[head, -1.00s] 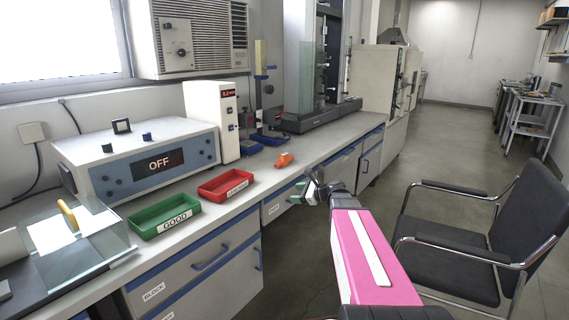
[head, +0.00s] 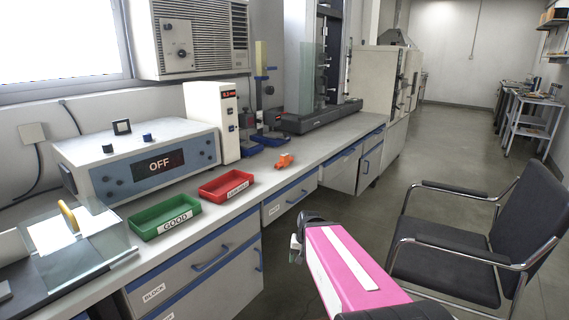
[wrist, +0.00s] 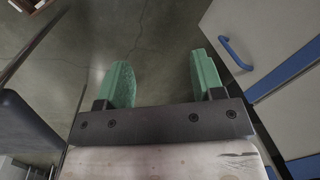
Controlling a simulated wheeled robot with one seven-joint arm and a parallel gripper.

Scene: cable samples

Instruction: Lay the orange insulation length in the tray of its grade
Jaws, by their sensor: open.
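The orange insulation length (head: 284,160) lies on the bench top near its front edge, right of the trays. A green tray (head: 150,231) labelled GOOD and a red tray (head: 214,197), its label too small to read surely, stand empty on the bench. My gripper (head: 296,250) is low in front of the bench drawers, below bench-top height and apart from the orange length. In the wrist view my gripper (wrist: 162,68) has its two green fingers wide apart, with only floor showing between them.
A box with an OFF display (head: 159,163) and a white unit with a red readout (head: 228,92) stand behind the trays. A glass-lidded case (head: 85,235) is at left. A black chair (head: 490,225) stands right of my arm. Drawer handles (head: 211,258) stick out from the bench front.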

